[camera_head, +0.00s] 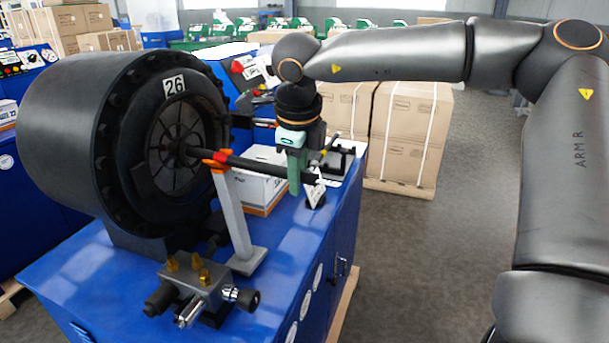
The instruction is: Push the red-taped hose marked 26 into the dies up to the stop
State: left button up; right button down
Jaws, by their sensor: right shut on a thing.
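The black hose (258,166) runs from the crimper's face to my right gripper. The die ring (168,170) sits in the large black crimper head (95,130), whose plate reads 26 (174,86). The hose's left end is at the middle of the dies; how deep it sits is unclear. My right gripper (294,176) is shut on the hose near its right end, where a white tag (316,192) hangs. My left gripper is out of view.
A brass-fitted valve block (198,285) stands at the front of the blue cabinet (110,280). A white box (258,180) and a black stand (343,158) lie behind the hose. Strapped cartons (400,125) stand on a pallet behind. The floor at right is clear.

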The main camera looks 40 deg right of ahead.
aim_at(276, 166)
jog(key=shift+w+a+f+p, duration=0.1)
jog(key=shift+w+a+p, duration=0.3)
jog(key=shift+w, duration=0.55)
jog(key=shift+w+a+p, duration=0.15)
jog(key=shift+w+a, duration=0.45)
jog(key=shift+w, duration=0.3)
jog(key=shift+r, duration=0.2)
jog(key=shift+w+r+p, duration=0.1)
jog(key=shift+r+p, duration=0.65)
jog(key=shift+p, duration=0.25)
jog(key=c, duration=0.7)
grip_release()
jog(key=shift+o, duration=0.9)
jog(key=shift+f, duration=0.15)
jog(key=o, duration=0.5)
